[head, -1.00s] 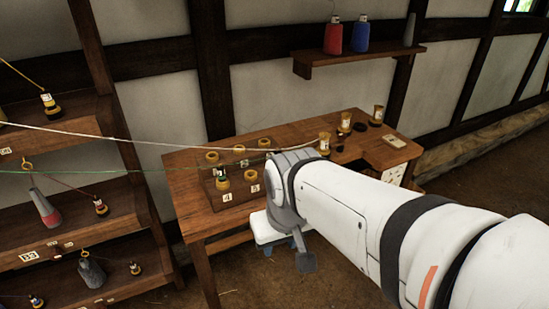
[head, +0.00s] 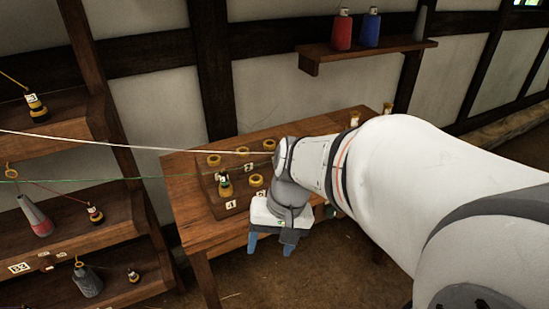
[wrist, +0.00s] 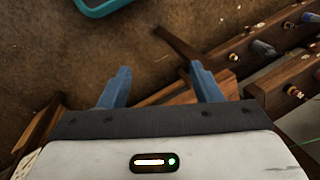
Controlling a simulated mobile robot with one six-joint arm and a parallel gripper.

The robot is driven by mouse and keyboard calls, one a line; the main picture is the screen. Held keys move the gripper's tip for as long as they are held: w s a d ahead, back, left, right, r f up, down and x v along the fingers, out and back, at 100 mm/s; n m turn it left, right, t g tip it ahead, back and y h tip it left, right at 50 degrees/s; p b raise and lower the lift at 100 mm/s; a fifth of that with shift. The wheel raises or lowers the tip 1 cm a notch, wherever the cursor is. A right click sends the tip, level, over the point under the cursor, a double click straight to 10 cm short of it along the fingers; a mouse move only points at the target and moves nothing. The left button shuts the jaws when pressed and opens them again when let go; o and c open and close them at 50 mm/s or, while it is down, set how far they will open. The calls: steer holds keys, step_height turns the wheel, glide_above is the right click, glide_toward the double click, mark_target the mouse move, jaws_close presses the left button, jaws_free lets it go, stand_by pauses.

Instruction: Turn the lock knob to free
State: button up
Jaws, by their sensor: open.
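I cannot make out a lock knob in either view; my arm hides the right part of the wooden table (head: 190,215). My gripper (head: 271,245) hangs in front of the table's front edge, its two blue fingers apart and pointing down. In the wrist view my gripper (wrist: 160,68) is open with nothing between the fingers; the floor and wooden parts lie beyond it.
Yellow rings (head: 214,160) and numbered tags stand on a block on the table. Shelves (head: 100,225) with spools and weights are at the left. White and green lines run across. A wall shelf (head: 365,50) holds red and blue bottles. A teal-rimmed container (wrist: 105,8) lies on the floor.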

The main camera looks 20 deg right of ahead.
steer(key=w+d+f+m+y+b, duration=0.2)
steer(key=w+f+m+y+b, duration=0.1)
steer(key=w+f+m+y, duration=0.5)
steer(key=m+t+h+b, duration=0.5)
steer(key=m+t+h, duration=0.4)
steer(key=m+t, duration=1.15)
glide_toward(334, 215)
steer(key=w+r+m+g, duration=0.1)
steer(key=w, duration=0.2)
steer(key=w+m+g, duration=0.1)
steer(key=w, duration=0.2)
steer(key=w+r+m+g, duration=0.1)
steer(key=w, duration=0.1)
steer(key=shift+w+a+r, duration=0.25)
steer(key=shift+w+r, duration=0.1)
steer(key=shift+w, duration=0.05)
